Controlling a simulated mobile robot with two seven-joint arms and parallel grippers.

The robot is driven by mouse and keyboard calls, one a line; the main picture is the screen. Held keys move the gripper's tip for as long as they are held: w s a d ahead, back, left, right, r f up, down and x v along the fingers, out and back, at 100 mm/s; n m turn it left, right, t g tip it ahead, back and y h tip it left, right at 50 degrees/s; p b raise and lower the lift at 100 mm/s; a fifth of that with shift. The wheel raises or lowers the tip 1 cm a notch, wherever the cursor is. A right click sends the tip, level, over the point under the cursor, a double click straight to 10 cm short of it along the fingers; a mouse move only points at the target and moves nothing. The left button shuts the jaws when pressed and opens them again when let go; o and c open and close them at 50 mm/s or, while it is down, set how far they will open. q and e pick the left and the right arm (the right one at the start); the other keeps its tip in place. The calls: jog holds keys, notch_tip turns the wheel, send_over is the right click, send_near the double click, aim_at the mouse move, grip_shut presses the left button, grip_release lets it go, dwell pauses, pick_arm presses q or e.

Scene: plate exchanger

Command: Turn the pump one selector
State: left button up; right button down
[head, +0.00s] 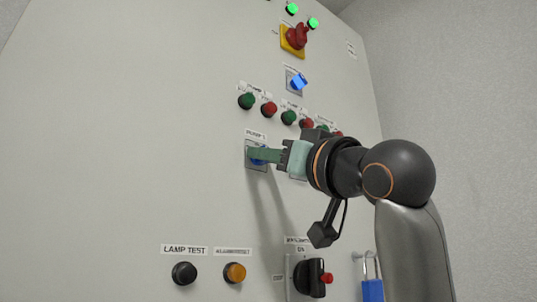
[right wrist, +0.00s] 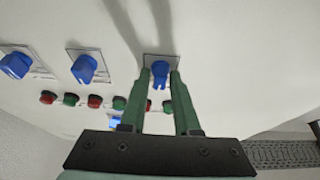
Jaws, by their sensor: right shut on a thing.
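The pump one selector (head: 258,162) is a blue knob on a square plate under a label reading PUMP 1 on the grey panel. In the right wrist view the blue knob (right wrist: 160,69) sits between the two green fingers. My right gripper (head: 255,154) reaches in from the right and is shut on this knob; its fingers also show in the right wrist view (right wrist: 161,80). The fingers hide part of the knob in the head view, so its pointing direction is hard to read. My left gripper is not in view.
Green and red buttons (head: 268,109) run in a row above the selector. Two more blue selectors (right wrist: 84,68) stand beside it. Below are a black lamp test button (head: 184,273), an amber button (head: 235,273), a black rotary switch (head: 309,279) and a blue padlock (head: 372,289).

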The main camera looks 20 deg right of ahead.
dwell(0.4)
jog(key=c, duration=0.8)
grip_release()
jog(key=shift+b+v, duration=2.6)
jog(key=shift+v, duration=3.65)
